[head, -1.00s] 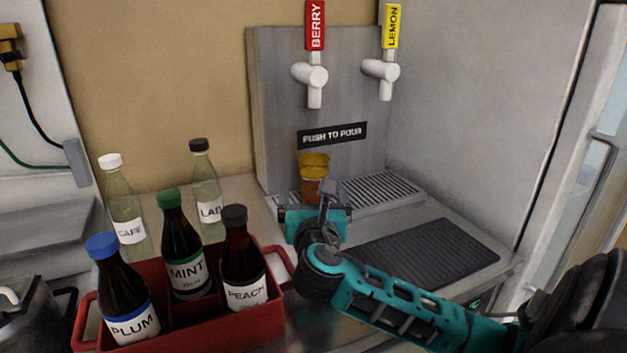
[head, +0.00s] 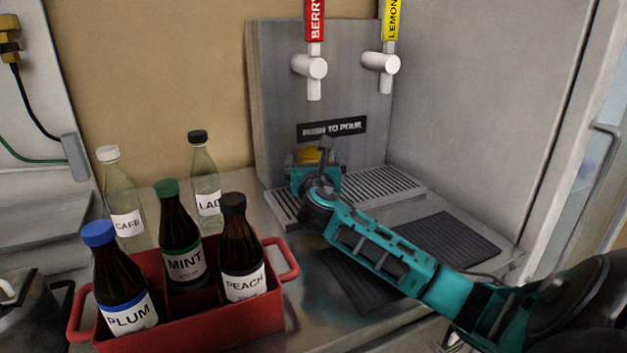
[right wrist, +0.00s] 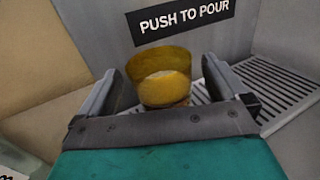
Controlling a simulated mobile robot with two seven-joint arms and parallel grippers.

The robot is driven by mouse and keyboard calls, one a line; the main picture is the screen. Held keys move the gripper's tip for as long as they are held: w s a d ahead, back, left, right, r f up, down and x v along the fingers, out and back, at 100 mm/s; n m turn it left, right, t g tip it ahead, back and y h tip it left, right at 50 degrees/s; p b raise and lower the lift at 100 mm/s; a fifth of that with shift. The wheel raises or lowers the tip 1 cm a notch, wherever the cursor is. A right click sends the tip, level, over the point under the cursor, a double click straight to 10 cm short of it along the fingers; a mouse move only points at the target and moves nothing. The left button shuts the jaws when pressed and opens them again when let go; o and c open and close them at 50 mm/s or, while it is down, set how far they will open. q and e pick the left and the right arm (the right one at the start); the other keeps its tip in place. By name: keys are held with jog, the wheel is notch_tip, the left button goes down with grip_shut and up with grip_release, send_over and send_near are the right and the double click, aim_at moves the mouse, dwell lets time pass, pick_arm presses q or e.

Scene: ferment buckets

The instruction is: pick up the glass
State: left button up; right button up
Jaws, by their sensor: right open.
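The glass (right wrist: 160,78) holds a yellow-amber drink and stands upright at the drip tray in front of the dispenser. In the head view only the top of the glass (head: 309,156) shows behind my right gripper (head: 318,158). I cannot tell whether the fingers touch the glass. My left gripper is not in view.
The dispenser (head: 275,90) has a BERRY tap (head: 311,66) and a LEMON tap (head: 382,62) above the slotted drip tray (head: 385,185). A red crate (head: 200,325) with dark bottles stands at front left. Two pale bottles stand behind it. A black ribbed mat (head: 450,237) lies right.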

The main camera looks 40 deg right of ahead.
jog(key=shift+c, duration=0.2)
jog(key=shift+r, duration=0.1)
grip_shut()
dwell(0.7)
